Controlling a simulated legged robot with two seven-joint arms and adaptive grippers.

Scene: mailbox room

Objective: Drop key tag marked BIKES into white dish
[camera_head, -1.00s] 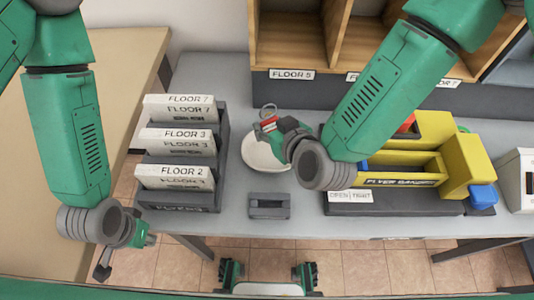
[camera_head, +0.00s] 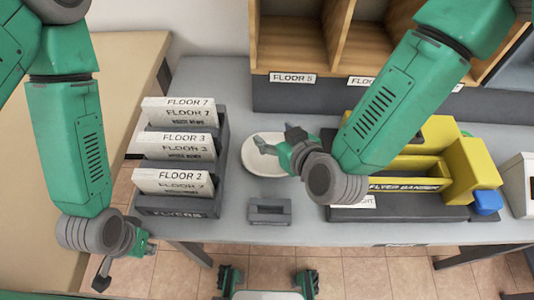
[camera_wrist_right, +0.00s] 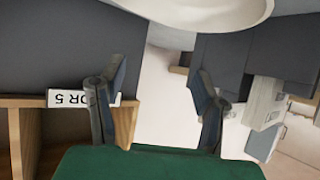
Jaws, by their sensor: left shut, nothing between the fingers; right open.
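The white dish (camera_head: 257,163) stands on the grey table, left of centre in the head view. Its rim also shows at the top of the right wrist view (camera_wrist_right: 195,12). My right gripper (camera_head: 279,143) is over the dish's upper right part; its fingers are open and empty in the right wrist view (camera_wrist_right: 160,85). The BIKES key tag is not visible in either view now; part of the dish's inside is hidden behind the gripper. My left gripper (camera_head: 122,265) is shut and empty, low at the left, off the table's front edge.
A rack of floor-labelled cards (camera_head: 180,150) stands left of the dish. A small grey holder (camera_head: 269,211) sits in front of it. A yellow flyer bander (camera_head: 440,160) stands on the right. Wooden cubbies (camera_head: 310,40) rise behind.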

